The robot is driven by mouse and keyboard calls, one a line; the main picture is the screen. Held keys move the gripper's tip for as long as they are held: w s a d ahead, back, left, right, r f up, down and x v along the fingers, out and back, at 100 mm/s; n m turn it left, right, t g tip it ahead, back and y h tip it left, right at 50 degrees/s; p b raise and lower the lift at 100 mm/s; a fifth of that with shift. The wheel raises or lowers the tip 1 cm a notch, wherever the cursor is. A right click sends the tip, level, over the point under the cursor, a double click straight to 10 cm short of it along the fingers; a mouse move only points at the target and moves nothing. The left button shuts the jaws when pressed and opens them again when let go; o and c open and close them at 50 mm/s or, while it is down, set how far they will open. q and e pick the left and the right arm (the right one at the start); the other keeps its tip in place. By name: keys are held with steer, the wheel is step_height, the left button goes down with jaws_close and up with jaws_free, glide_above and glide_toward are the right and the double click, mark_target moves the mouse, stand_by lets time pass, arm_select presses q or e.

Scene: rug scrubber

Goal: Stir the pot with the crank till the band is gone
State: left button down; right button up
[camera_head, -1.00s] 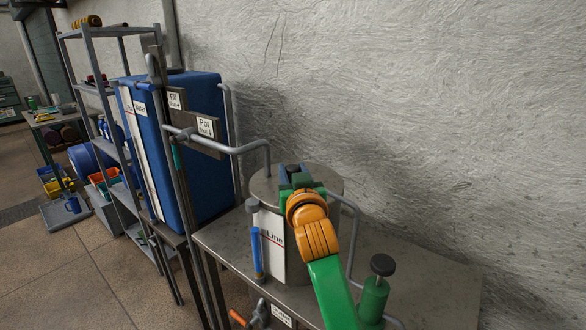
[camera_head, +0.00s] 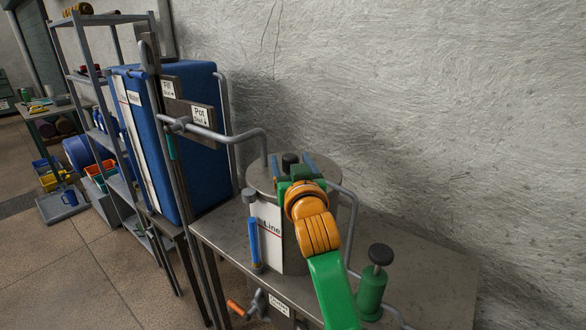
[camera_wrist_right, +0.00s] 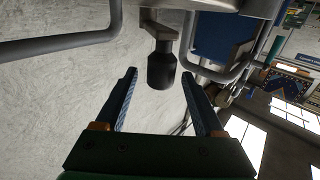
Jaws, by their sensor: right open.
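The metal pot (camera_head: 262,180) stands on the steel table, with a pipe above its lid. The black crank knob (camera_head: 290,160) stands upright over the lid and shows large in the right wrist view (camera_wrist_right: 161,68). A short grey crank bar meets the knob in the wrist view; my gripper hides part of it in the head view. My right gripper (camera_head: 293,168) is open, its two blue fingers on either side of the knob with gaps, in the wrist view too (camera_wrist_right: 159,77). I cannot make out a band. My left gripper is out of view.
A white "Line" gauge (camera_head: 268,228) with a red mark is on the pot's front. A blue tank (camera_head: 200,140) with "Fill" and "Pot" signs stands left. A green black-topped pump (camera_head: 373,283) is right of my arm. Bent side pipes flank the pot.

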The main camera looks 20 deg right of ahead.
steer(key=s, duration=0.1)
steer(key=s+b, duration=0.1)
steer(key=s, duration=0.3)
steer(key=shift+s+a+b, duration=0.15)
steer(key=shift+a+b, duration=0.1)
steer(key=shift+b, duration=0.1)
steer(key=shift+f, duration=0.1)
